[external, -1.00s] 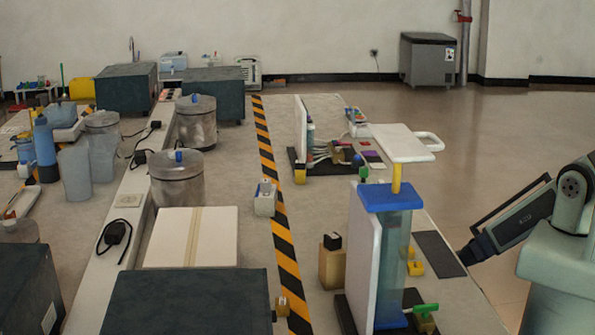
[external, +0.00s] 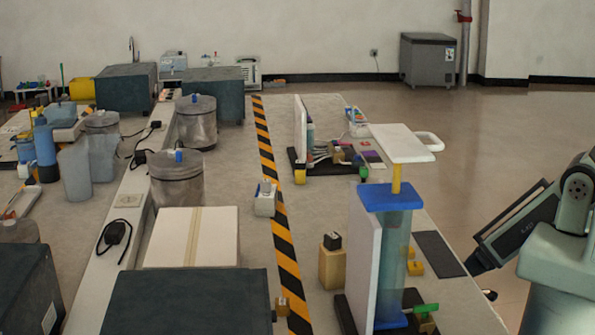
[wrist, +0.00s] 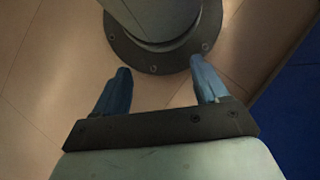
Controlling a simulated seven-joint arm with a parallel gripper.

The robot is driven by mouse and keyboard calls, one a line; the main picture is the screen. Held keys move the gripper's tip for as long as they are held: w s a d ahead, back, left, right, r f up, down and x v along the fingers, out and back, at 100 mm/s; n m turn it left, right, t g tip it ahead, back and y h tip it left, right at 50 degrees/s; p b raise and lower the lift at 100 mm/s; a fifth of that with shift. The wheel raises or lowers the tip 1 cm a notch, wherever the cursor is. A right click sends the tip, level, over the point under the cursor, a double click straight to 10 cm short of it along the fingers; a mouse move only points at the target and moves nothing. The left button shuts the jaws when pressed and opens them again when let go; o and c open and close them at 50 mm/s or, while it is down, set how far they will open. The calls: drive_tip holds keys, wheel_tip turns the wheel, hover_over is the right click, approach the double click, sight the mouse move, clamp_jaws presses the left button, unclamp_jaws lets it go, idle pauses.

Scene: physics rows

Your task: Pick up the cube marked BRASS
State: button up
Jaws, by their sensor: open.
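No marking reading BRASS is legible in either view, so I cannot tell which cube carries it. In the external view a small dark cube with a pale face (external: 332,241) sits on a wooden block (external: 332,268), left of a clear column with a blue top. A small brownish cube (external: 282,306) lies by the striped tape at the front. My gripper (wrist: 160,64) is open in the wrist view, its two blue fingers apart with nothing between them. In the external view my arm is at the right, beyond the table's right edge, away from both cubes.
The blue-topped column (external: 397,245) stands between my arm and the wooden block. A dark flat pad (external: 438,254) lies near the table's right edge. A large dark box (external: 190,303) fills the front left. The wrist view shows floor (wrist: 45,70) and my own base.

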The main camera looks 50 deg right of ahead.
drive_tip(key=shift+c, duration=0.9)
